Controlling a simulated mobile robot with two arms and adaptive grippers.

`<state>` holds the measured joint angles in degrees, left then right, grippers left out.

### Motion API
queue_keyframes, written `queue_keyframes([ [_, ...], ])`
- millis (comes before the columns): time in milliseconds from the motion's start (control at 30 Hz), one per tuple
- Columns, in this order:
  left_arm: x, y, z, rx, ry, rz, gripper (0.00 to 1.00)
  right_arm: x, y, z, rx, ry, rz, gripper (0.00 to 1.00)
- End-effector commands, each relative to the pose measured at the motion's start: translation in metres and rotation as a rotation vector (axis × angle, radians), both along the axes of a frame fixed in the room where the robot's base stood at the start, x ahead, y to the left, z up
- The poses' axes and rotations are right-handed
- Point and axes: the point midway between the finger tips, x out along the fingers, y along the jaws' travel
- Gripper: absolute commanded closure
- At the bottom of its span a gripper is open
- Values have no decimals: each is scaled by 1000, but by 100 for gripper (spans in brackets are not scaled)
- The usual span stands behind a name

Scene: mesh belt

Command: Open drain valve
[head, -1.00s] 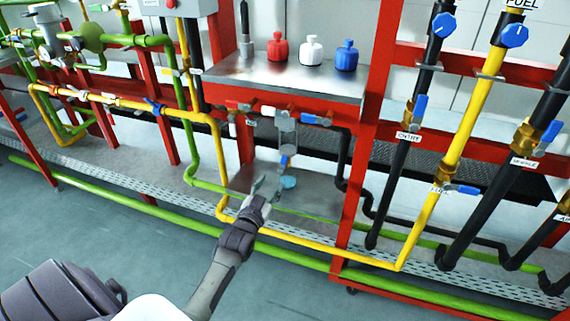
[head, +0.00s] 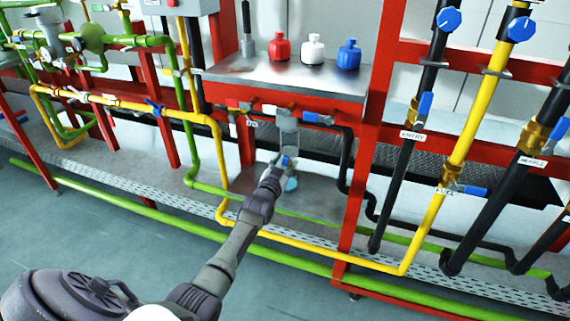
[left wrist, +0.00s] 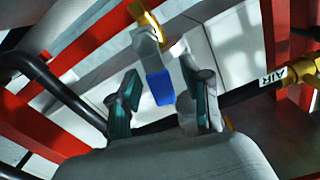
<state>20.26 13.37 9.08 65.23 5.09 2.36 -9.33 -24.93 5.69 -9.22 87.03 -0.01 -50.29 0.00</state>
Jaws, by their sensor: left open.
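The drain valve's blue handle (head: 285,161) hangs below a grey vertical pipe (head: 287,130) under the metal shelf. In the left wrist view the blue handle (left wrist: 161,88) sits between my two green-padded fingers, with a grey valve body and a brass fitting beyond it. My left gripper (head: 281,163) is open around the handle, with a gap visible on both sides. The fingers partly hide the handle in the head view. My right gripper is not in view.
The metal shelf (head: 285,72) above holds a red, a white and a blue bottle. A red frame post (head: 366,150) stands to the right. Yellow pipe (head: 320,245) and green pipe (head: 130,205) run low in front.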

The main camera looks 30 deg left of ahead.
Motion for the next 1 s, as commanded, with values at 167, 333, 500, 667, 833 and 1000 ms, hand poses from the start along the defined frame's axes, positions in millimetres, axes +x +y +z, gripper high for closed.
queue_keyframes([
  [167,0,0,0,0,0,0,77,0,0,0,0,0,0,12],
  [333,0,0,0,0,0,0,100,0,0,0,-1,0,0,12],
  [500,-1,2,1,-45,-10,0,100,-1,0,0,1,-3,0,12],
  [667,-2,8,2,-207,-47,-1,100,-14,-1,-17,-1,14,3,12],
  [833,-3,9,0,-248,-59,0,100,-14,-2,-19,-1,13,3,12],
  [1000,-3,9,0,-247,-58,0,75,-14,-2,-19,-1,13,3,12],
])
